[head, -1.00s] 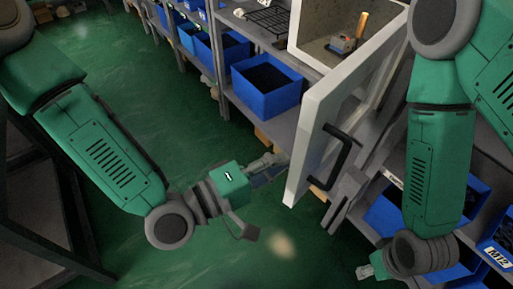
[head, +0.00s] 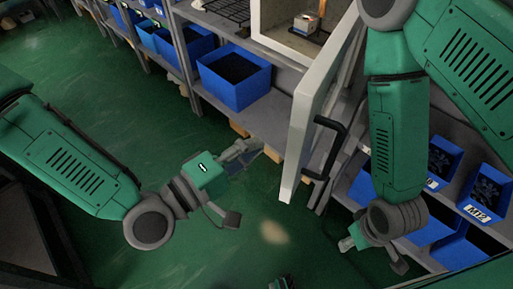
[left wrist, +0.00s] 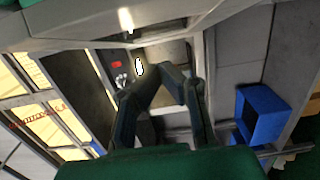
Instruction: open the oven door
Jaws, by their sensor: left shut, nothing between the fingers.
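The oven door (head: 317,103) is a pale grey-white panel with a black bar handle (head: 325,150) on its outer face. It stands swung open, almost edge-on in the head view. The oven interior (head: 277,30) shows behind it with a small object inside. My left gripper (head: 250,152) is low, left of the door's bottom corner, shut and empty; it seems apart from the door. Its fingers (left wrist: 163,75) meet in an arch in the left wrist view. My right gripper (head: 348,243) hangs below and right of the handle, apart from it; its fingers are mostly hidden.
A blue bin (head: 235,78) stands on the grey shelf left of the oven; a blue bin also shows in the left wrist view (left wrist: 262,115). More blue bins (head: 487,190) sit on shelves at the right. The green floor (head: 110,110) at the left is clear.

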